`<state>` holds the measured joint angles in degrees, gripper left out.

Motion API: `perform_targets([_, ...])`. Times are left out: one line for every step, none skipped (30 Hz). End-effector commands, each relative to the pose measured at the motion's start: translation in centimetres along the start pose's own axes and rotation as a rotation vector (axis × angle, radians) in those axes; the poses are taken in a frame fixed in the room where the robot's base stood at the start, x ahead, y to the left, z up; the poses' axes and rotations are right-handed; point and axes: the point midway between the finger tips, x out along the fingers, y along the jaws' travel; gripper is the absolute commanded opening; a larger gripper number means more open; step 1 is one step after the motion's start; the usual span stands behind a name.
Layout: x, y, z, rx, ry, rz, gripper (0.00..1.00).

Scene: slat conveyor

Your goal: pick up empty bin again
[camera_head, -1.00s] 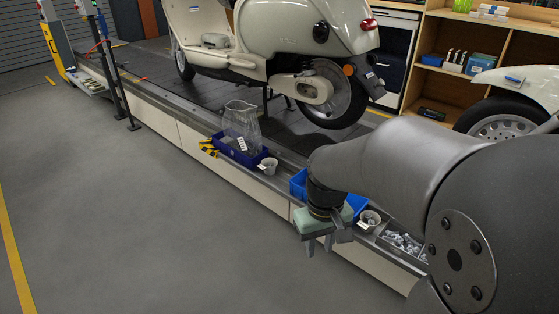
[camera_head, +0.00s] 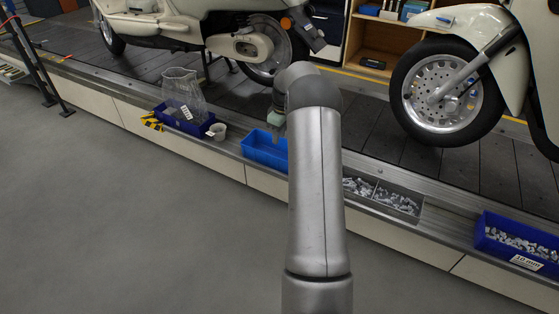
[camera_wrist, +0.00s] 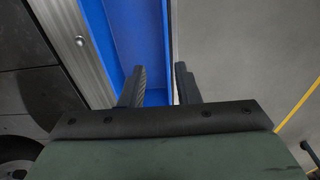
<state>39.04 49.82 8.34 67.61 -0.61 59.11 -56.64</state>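The empty bin is light blue (camera_head: 258,152) and sits on the ledge beside the conveyor. Its right part is hidden behind my arm in the head view. In the wrist view the blue bin (camera_wrist: 138,35) shows its bare inside and a long wall. My gripper (camera_wrist: 162,80) is open, with nothing held. Its left finger is over the bin's inside and its right finger is beyond the outer wall, so the wall runs between them. I cannot tell how high the fingertips are. In the head view the gripper (camera_head: 278,122) is at the bin's far side, mostly hidden.
A dark blue bin (camera_head: 172,119) holding a clear bag (camera_head: 184,90) stands to the left, with a small grey cup (camera_head: 217,131) beside it. Parts trays (camera_head: 398,200) and a labelled blue bin (camera_head: 518,240) are to the right. Scooters stand on the conveyor behind.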

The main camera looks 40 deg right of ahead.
Motion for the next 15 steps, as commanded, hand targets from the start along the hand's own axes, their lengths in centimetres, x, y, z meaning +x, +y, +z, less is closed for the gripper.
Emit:
perform_targets([1.7,-0.1,0.1,0.0,-0.002,-0.002,0.29])
perform_targets([2.3,-0.1,0.1,0.0,-0.002,-0.003,0.29])
perform_targets([3.1,-0.1,0.1,0.0,-0.002,-0.002,0.29])
perform_targets([3.7,-0.1,0.0,0.0,-0.001,-0.001,0.29])
perform_targets([4.2,-0.1,0.0,0.0,-0.001,-0.001,0.29])
perform_targets([4.9,-0.1,0.0,0.001,-0.001,-0.001,0.29])
perform_targets([5.2,-0.1,0.0,0.001,-0.002,-0.001,0.29])
perform_targets([5.6,-0.1,0.0,0.001,-0.001,-0.001,0.29])
perform_targets([5.9,-0.1,0.0,0.001,-0.001,0.0,0.29])
perform_targets([6.1,0.0,0.0,0.001,0.0,0.001,0.29])
perform_targets([6.2,0.0,0.0,0.001,0.0,0.001,0.29])
perform_targets([6.3,0.0,0.0,0.001,0.0,0.002,0.29])
perform_targets([6.4,0.0,-0.1,0.001,0.0,0.002,0.29])
perform_targets([6.5,-0.1,-0.1,0.001,0.0,0.002,0.29])
perform_targets([6.7,-0.1,-0.1,0.001,0.0,0.001,0.29])
